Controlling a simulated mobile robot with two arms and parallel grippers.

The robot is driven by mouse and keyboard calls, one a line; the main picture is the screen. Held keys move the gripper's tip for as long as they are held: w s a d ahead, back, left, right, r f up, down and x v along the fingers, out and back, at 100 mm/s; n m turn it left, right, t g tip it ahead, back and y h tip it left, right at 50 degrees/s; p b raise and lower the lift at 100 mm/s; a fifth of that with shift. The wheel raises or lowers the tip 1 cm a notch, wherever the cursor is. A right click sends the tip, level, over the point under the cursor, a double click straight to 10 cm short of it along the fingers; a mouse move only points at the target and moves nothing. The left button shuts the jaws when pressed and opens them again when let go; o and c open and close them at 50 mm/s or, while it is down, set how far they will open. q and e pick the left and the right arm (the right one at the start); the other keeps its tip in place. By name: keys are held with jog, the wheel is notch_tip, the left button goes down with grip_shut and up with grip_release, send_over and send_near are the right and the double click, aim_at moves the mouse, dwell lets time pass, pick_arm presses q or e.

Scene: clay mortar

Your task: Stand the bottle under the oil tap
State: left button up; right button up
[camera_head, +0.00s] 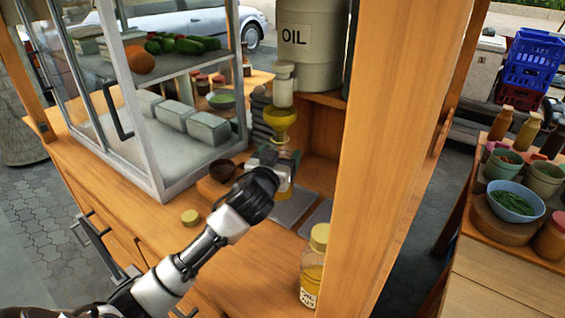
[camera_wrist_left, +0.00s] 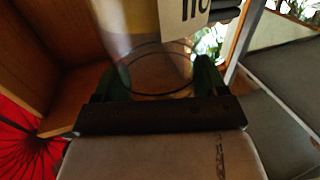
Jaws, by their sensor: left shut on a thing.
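My left gripper (camera_head: 278,160) is shut around a clear bottle, which shows between the dark fingers in the left wrist view (camera_wrist_left: 155,68) with a pale label. In the head view the gripper hides most of the bottle; a yellowish part (camera_head: 286,188) shows just below it. Whether the bottle touches the funnel or the surface below is hidden. My right gripper is not in view.
A capped bottle of yellow liquid (camera_head: 314,268) stands beside the wooden post (camera_head: 385,150). A loose yellow lid (camera_head: 190,217) and a dark bowl (camera_head: 222,170) are on the counter. A metal tray (camera_head: 294,208) lies below the gripper. A glass cabinet (camera_head: 150,130) stands left.

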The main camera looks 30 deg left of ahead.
pick_arm(q)
jog(key=shift+w+a, duration=0.1)
jog(key=shift+w, duration=0.8)
jog(key=shift+f, duration=1.75)
jog(key=shift+f, duration=0.15)
jog(key=o, duration=1.1)
jog(key=shift+o, duration=0.2)
jog(key=s+d+b, duration=0.1)
jog(key=s, duration=1.1)
jog(key=shift+d, duration=0.35)
